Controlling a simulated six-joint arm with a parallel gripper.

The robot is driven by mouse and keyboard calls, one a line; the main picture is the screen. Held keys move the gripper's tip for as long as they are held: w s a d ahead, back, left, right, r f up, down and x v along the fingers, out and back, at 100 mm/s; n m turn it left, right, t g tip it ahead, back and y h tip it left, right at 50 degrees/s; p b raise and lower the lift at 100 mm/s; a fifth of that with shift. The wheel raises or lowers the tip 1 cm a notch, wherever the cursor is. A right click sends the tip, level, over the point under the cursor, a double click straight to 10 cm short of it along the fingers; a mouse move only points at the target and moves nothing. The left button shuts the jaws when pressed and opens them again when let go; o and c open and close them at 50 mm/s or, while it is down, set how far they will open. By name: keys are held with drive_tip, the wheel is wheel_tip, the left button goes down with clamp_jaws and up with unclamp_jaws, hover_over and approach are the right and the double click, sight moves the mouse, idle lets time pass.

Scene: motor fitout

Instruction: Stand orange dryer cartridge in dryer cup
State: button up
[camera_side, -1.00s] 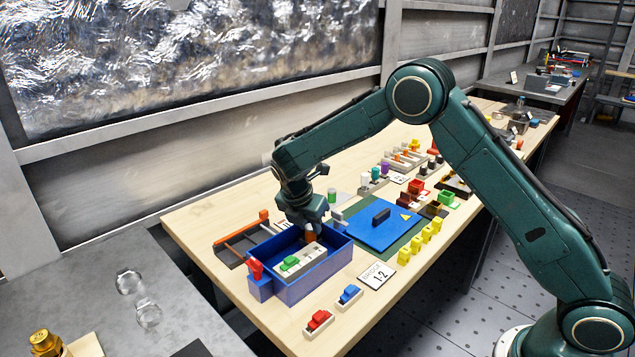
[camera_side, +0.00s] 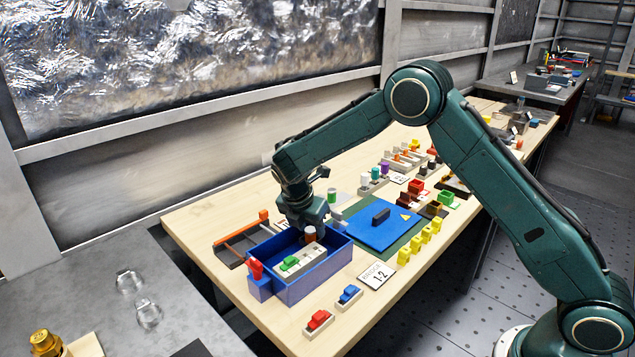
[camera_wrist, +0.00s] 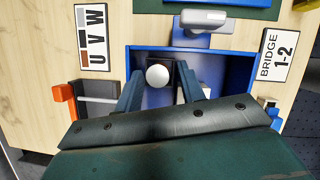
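The dryer cartridge (camera_side: 311,236) is an orange-brown cylinder with a pale top. It stands upright at the back end of a grey block (camera_side: 318,253) inside the blue box (camera_side: 316,285). In the wrist view its round white top (camera_wrist: 158,76) shows between my fingers, beside a dark square edge that may be the dryer cup (camera_wrist: 176,73). The rest of the cup and the cartridge's foot are hidden. My gripper (camera_wrist: 159,80) is open, with a gap between each finger and the cartridge. In the side view the fingertips are hidden behind the cartridge.
A green part (camera_side: 290,263) sits on the grey block. A red clip (camera_side: 256,268) is at the box's left corner. A blue plate (camera_side: 381,227) lies right of the box; a bridge label (camera_side: 377,275) and red (camera_side: 319,319) and blue (camera_side: 349,294) parts lie in front.

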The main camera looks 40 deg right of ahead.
drive_tip(key=v, duration=1.4)
drive_tip(key=shift+f, duration=0.1)
drive_tip(key=s+d+r+m+t+y, duration=0.1)
drive_tip(key=s+d+r+m, duration=0.2)
drive_tip(key=s+r+m, duration=0.4)
drive_tip(key=s+d+r+m+t+y, duration=0.1)
drive_tip(key=s+d+r+m, duration=0.3)
drive_tip(key=s, duration=0.5)
drive_tip(key=s+a+f+m+t+y, duration=0.1)
drive_tip(key=s+m, duration=0.4)
drive_tip(key=s, duration=0.4)
drive_tip(key=s+a+m+t+y, duration=0.1)
drive_tip(key=s+m, duration=0.4)
drive_tip(key=s, duration=0.4)
drive_tip(key=shift+s+f+t, duration=0.3)
drive_tip(key=shift+s+f, duration=0.05)
